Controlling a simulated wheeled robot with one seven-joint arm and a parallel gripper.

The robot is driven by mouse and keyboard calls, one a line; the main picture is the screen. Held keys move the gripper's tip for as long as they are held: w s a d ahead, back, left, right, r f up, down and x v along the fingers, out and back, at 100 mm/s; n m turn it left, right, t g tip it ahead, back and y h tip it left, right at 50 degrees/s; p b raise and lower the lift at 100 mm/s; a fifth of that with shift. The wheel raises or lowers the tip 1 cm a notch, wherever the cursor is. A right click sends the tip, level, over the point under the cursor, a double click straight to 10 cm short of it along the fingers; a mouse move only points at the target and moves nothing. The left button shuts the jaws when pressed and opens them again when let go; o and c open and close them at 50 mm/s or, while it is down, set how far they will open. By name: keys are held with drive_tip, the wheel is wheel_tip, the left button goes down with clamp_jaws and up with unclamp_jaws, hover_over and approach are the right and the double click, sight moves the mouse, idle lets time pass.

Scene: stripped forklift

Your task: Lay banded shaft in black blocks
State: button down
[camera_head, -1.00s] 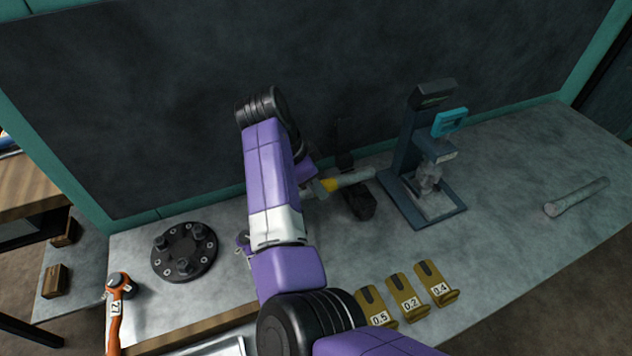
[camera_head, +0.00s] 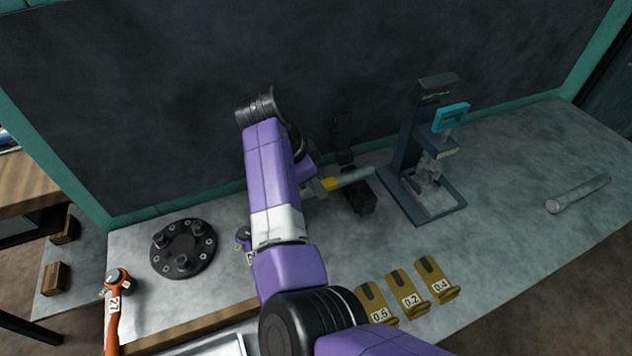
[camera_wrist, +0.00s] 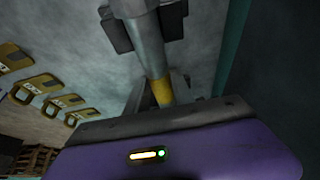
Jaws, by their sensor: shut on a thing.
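The banded shaft, a grey rod with a yellow band (camera_head: 328,184), runs out to the right from my gripper (camera_head: 309,188), which is shut on it and partly hidden behind my arm. The black blocks stand by the wall: one (camera_head: 362,199) is below the shaft in the picture, and another dark block (camera_head: 345,158) is behind it. In the wrist view the shaft (camera_wrist: 149,50) extends away from the gripper, with its yellow band close to the jaws. Dark block parts (camera_wrist: 117,33) show on both sides of its far portion. Whether the shaft touches them is unclear.
A press-like stand with a teal display (camera_head: 450,118) is just right of the shaft's end. A plain grey rod (camera_head: 578,194) lies farther right. Numbered brass gauges (camera_head: 408,293) lie in front. A black studded disc (camera_head: 183,249) and an orange tool (camera_head: 115,303) are left.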

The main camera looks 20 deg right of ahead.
drive_tip(key=c, duration=1)
unclamp_jaws()
drive_tip(key=shift+r, duration=0.1)
drive_tip(key=shift+b+v, duration=0.4)
drive_tip(key=shift+v, duration=3.45)
drive_tip(key=shift+s+a, duration=0.1)
